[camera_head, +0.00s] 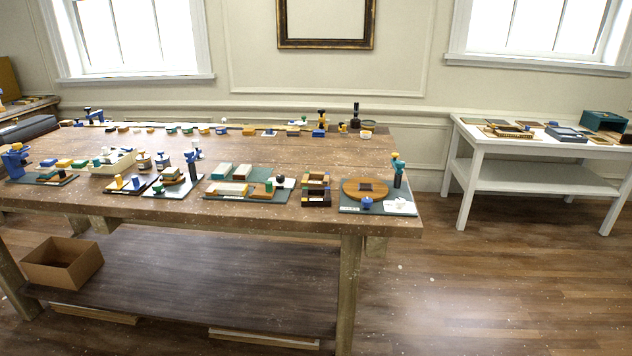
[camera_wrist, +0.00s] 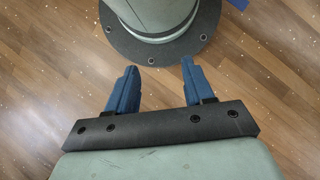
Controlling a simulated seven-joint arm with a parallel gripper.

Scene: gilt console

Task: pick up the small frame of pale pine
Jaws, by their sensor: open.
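Several flat frame-like pieces lie on the white side table (camera_head: 470,150) at the right of the head view. One light yellow-brown frame (camera_head: 510,131) lies near the table's front left; it may be the small pale pine frame, but it is too small to be sure of its wood. My gripper (camera_wrist: 158,66) shows only in the wrist view. Its two blue fingers are apart with nothing between them, above the wooden floor, far from any frame in that view. The head view does not show my gripper.
A blue-grey flat piece (camera_head: 567,135) and a teal box (camera_head: 603,121) share the white table. A long wooden workbench (camera_head: 300,222), crowded with small blocks and trays, stands at left. A cardboard box (camera_head: 62,263) sits on its lower shelf. Open floor (camera_head: 480,290) lies in front of the white table.

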